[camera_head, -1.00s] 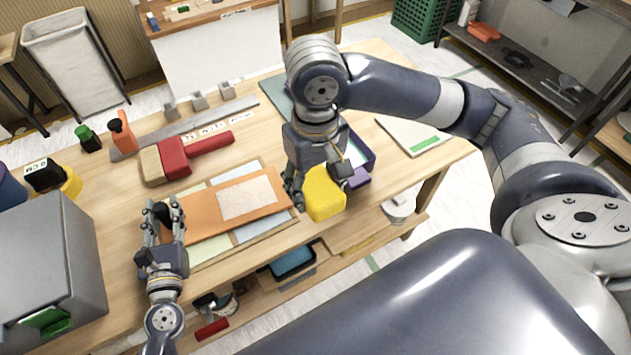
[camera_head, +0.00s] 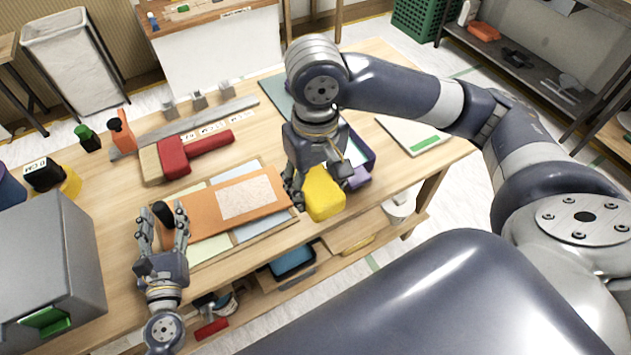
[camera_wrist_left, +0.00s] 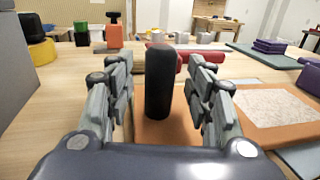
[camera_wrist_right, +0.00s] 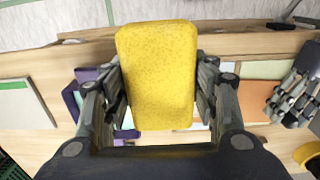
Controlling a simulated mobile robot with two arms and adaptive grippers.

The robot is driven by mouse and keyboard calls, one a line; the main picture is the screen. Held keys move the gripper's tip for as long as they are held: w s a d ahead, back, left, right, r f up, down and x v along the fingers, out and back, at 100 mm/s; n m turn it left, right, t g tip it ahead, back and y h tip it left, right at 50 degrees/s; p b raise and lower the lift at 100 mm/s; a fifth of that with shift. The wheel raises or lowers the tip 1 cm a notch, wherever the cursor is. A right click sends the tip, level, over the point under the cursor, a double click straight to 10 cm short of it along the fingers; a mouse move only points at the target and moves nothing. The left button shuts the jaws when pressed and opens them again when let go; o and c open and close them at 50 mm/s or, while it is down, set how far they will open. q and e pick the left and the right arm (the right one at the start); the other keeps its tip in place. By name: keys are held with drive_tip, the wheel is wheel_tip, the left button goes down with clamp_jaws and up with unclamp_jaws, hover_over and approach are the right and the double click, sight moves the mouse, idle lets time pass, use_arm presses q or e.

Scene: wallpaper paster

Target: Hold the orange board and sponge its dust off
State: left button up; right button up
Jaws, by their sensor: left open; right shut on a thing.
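The orange board (camera_head: 207,205) lies on a sheet of pastel squares on the table and carries a pale speckled dust patch (camera_head: 246,198). A black upright handle (camera_head: 163,213) stands at its left end. My left gripper (camera_head: 164,232) is open, with its fingers on either side of the handle; in the left wrist view the handle (camera_wrist_left: 159,82) stands between the fingers, with gaps showing. My right gripper (camera_head: 307,190) is shut on the yellow sponge (camera_head: 324,193), held right of the board near the front table edge.
A red-headed brush (camera_head: 175,158) and a metal straightedge (camera_head: 215,120) lie behind the board. A grey box (camera_head: 45,250) stands at the left. A purple tray (camera_head: 363,150) is partly hidden behind my right gripper.

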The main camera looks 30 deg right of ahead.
idle(0.4)
use_arm(q)
drive_tip(key=shift+x, duration=0.95)
clamp_jaws()
drive_tip(key=shift+f, duration=0.1)
